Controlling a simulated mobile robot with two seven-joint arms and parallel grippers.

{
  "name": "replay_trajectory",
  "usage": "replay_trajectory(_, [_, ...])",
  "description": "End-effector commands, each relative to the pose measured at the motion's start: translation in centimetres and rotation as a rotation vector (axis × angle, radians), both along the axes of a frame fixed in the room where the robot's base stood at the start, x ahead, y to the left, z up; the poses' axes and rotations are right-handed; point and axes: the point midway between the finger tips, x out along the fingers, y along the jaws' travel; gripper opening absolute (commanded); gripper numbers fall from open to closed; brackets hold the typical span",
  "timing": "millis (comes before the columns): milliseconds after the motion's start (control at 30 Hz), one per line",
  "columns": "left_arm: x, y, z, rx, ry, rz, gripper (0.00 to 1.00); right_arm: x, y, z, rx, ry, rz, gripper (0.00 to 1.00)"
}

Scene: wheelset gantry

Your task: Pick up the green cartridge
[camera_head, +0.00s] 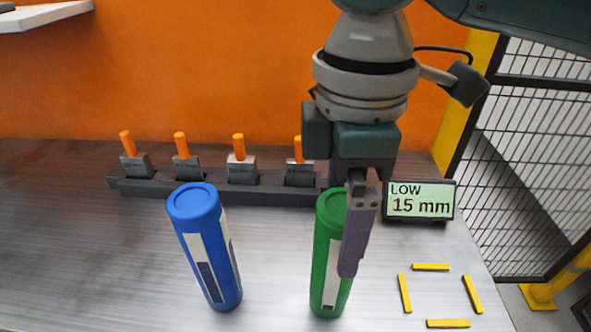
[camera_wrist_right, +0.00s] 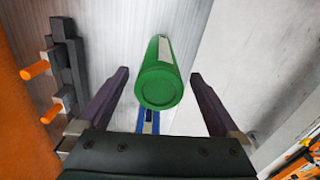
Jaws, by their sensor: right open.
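The green cartridge (camera_head: 323,262) stands upright on the metal table, with a pale label on its side. In the right wrist view the green cartridge (camera_wrist_right: 160,84) shows its round cap between the two spread fingers, apart from both. My right gripper (camera_head: 352,262) points down at the cartridge, and one finger hides part of its right side. In the right wrist view my right gripper (camera_wrist_right: 160,76) is open and empty. My left gripper is not in view.
A blue cartridge (camera_head: 208,250) stands to the left of the green one. Behind them is a dark rail (camera_head: 215,190) with several orange-handled switches. A display (camera_head: 420,200) reads "LOW 15 mm". Yellow strips (camera_head: 430,267) mark a square on the table at right. A mesh fence stands beyond.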

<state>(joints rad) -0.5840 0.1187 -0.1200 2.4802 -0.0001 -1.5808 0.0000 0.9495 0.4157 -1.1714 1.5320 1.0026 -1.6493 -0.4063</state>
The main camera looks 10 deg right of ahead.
Motion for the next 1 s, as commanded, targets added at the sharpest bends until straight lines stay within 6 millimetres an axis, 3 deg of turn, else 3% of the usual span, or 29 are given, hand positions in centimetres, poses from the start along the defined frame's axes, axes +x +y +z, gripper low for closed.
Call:
replay_trajectory(200, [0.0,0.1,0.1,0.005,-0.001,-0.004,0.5,-0.2,-0.3,-3.3,-0.003,0.003,-0.001,0.99])
replay_trajectory(500, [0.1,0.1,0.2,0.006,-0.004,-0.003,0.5,-0.1,-0.2,-3.8,0.0,0.0,0.002,0.99])
replay_trajectory(1000, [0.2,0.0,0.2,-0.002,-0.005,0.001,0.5,-0.1,-0.2,-3.8,-0.001,0.0,0.001,0.42])
